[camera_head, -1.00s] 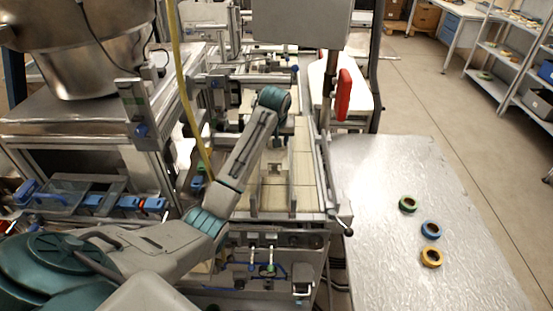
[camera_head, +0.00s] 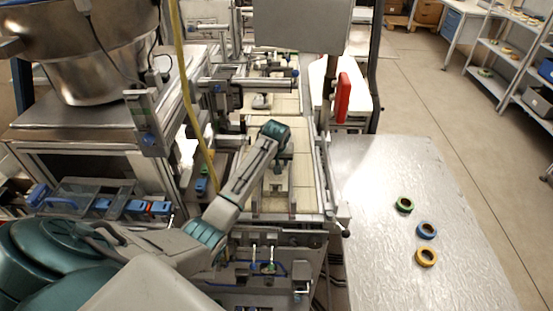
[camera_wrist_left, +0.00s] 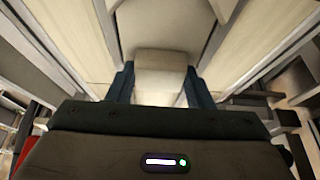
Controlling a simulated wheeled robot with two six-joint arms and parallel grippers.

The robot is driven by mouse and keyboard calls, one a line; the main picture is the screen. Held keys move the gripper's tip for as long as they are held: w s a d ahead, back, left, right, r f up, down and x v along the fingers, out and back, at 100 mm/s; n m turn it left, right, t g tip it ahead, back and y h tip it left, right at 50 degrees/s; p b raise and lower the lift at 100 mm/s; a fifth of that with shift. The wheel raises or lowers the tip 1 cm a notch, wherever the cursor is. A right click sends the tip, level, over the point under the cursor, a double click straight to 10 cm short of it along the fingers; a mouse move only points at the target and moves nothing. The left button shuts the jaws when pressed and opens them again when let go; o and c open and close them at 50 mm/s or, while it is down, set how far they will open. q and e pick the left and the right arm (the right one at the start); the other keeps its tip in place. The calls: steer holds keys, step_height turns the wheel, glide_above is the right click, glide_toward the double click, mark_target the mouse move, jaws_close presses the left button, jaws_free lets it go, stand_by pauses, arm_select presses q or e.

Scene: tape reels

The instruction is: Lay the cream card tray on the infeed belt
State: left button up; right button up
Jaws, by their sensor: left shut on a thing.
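My left gripper (camera_wrist_left: 160,84) has its two dark blue fingers shut on a cream block, which looks like the grip of the cream card tray (camera_wrist_left: 162,28). The tray's flat part extends beyond the fingers in the left wrist view. In the head view my left gripper (camera_head: 276,182) hangs over the near end of the infeed belt (camera_head: 305,185), between its side rails. The belt also shows as pale strips beside the tray in the wrist view (camera_wrist_left: 72,30). I cannot tell whether the tray touches the belt. My right gripper is not in view.
Metal rails (camera_head: 323,170) flank the belt. A metal table (camera_head: 385,240) at right holds a green reel (camera_head: 404,205), a blue reel (camera_head: 427,230) and a yellow reel (camera_head: 426,257). A large metal bowl (camera_head: 95,75) stands at left. A yellow hose (camera_head: 188,90) hangs left of the belt.

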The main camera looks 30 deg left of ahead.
mark_target(276, 177)
arm_select(q)
steer(key=o, duration=1.1)
steer(key=shift+f, duration=0.1)
steer(key=shift+r, duration=0.4)
steer(key=shift+b+v, duration=1.8)
steer(key=shift+v, duration=3.95)
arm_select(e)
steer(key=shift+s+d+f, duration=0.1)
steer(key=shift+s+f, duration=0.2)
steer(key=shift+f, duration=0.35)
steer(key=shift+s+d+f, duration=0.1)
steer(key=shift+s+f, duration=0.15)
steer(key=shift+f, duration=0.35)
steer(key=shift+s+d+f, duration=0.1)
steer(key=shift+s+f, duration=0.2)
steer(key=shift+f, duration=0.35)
arm_select(q)
steer(key=shift+s, duration=0.1)
